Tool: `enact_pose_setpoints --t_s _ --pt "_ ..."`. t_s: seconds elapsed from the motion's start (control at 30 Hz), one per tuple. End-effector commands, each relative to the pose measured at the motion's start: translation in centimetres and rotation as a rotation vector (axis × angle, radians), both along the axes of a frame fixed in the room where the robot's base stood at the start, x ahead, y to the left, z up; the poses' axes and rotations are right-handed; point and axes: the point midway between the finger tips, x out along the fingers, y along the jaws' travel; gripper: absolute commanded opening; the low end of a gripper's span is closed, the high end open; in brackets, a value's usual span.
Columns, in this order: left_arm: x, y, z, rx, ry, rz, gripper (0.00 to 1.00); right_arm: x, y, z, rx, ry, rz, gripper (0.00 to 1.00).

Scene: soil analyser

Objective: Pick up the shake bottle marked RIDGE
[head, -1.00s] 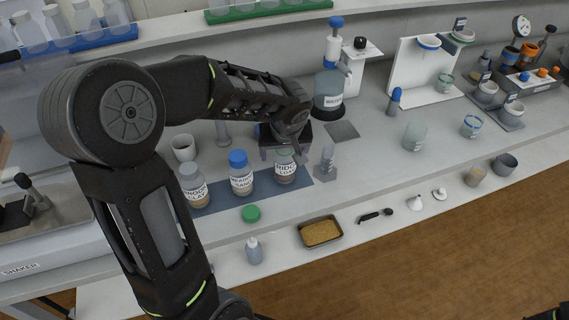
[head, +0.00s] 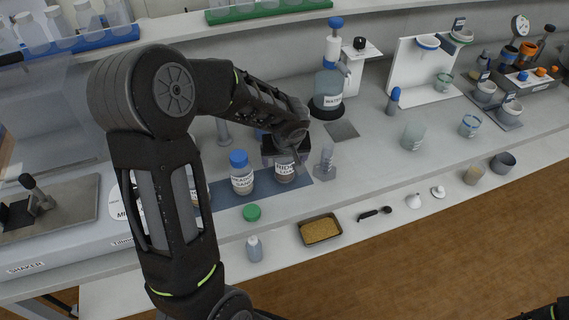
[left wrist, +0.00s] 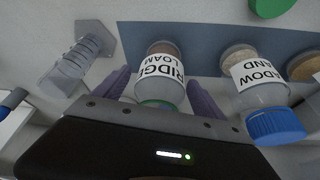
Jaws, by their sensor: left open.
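The shake bottle marked RIDGE LOAM (head: 285,174) stands upright on the blue mat (head: 227,194), with brown soil in its bottom. It also shows in the left wrist view (left wrist: 160,78), where its green cap is partly hidden by my gripper body. My left gripper (head: 284,156) is over the top of this bottle. In the left wrist view its two purple-grey fingers stand apart, one on each side of the bottle, with gaps visible. My right gripper is out of sight.
The blue-capped MEADOW SAND bottle (head: 241,175) stands close left of the RIDGE bottle. A green cap (head: 251,212) lies in front. A soil tray (head: 320,230) sits on the lower ledge.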

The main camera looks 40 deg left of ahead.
Motion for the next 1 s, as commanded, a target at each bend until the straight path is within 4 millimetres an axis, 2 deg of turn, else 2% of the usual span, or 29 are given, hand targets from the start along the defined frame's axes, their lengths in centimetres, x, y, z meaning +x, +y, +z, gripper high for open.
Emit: enact_pose_setpoints --t_s 0.37,1.0 --pt "0.02 -0.03 0.04 0.000 0.000 -0.001 0.79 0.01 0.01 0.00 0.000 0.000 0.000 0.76" --pt "0.01 -0.03 0.05 0.000 0.000 -0.001 0.26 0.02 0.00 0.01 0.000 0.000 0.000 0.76"
